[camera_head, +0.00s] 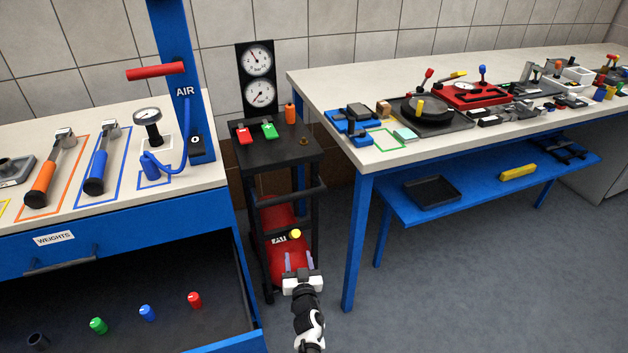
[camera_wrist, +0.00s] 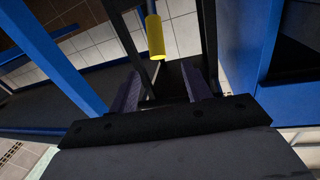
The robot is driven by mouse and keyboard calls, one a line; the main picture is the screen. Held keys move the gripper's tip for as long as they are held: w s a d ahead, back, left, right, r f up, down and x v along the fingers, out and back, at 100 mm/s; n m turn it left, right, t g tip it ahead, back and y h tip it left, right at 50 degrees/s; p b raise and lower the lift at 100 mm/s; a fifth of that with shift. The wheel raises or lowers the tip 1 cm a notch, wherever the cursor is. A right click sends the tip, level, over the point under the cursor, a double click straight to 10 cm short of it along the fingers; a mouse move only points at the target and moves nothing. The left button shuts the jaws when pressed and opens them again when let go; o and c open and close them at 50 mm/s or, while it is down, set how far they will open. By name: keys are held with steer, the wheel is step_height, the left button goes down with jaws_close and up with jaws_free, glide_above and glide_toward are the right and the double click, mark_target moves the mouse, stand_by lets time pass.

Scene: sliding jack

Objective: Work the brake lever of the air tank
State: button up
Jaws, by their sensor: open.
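The air tank (camera_head: 275,218) is a red cylinder lying low inside a black cart. Its brake lever (camera_head: 295,234) shows as a yellow knob at the tank's front. In the wrist view the lever (camera_wrist: 155,38) is a yellow cylindrical grip on a thin grey rod. My gripper (camera_head: 299,261) is open and empty just in front of the tank, a little below the yellow knob. In the wrist view my gripper (camera_wrist: 162,76) has its two dark fingers spread. The yellow grip lies beyond the fingertips, between them sideways, and appears apart from them. My gripper hides part of the tank.
The black cart (camera_head: 275,150) has upright posts and a crossbar around the tank. A blue bench leg (camera_head: 356,245) stands close on the right. An open weights drawer (camera_head: 200,325) juts out on the left. Grey floor (camera_head: 450,290) is clear at the right front.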

steer(key=w+d+r+m+h, duration=0.1)
steer(key=w+d+r+h, duration=0.1)
steer(key=r, duration=0.6)
steer(key=w+d+r+m+h, duration=0.2)
steer(key=d+r+h, duration=0.1)
steer(key=r, duration=0.6)
step_height(320, 180, up, 14)
steer(key=s+a, duration=0.1)
steer(key=shift+s+r, duration=0.2)
steer(key=shift+c, duration=0.2)
